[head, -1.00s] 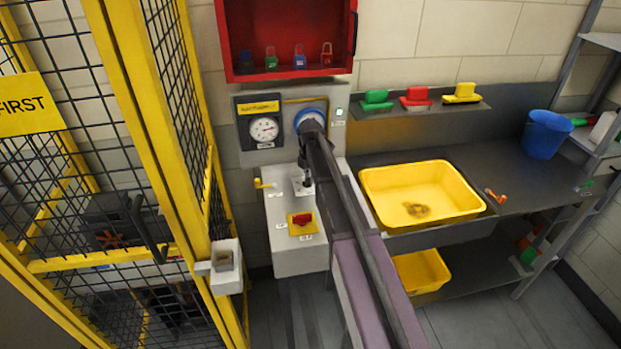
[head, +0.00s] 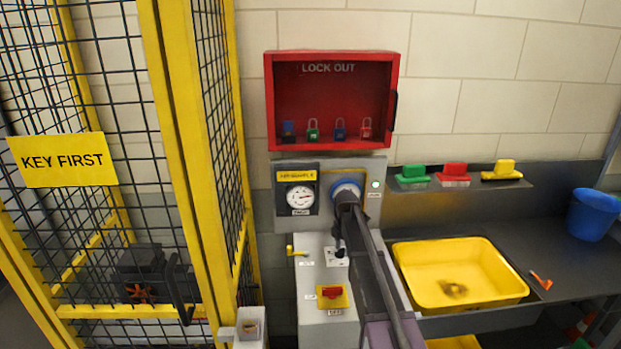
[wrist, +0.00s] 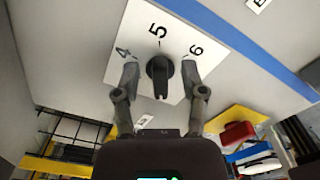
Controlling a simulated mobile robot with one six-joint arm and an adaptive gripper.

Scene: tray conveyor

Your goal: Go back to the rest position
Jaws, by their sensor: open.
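My gripper (wrist: 160,74) is open in the wrist view. Its two fingers stand on either side of a black knob (wrist: 160,78), with a visible gap at each side. The knob sits on a white plate (wrist: 135,40) marked 4, 5 and 6, and its pointer end faces toward my gripper's palm. The knob is mostly hidden there by my arm.
A gauge (head: 300,196) is behind. Yellow fencing (head: 190,150) stands left; a yellow basin (head: 455,300) lies right. The red lockout cabinet (head: 333,57) hangs above.

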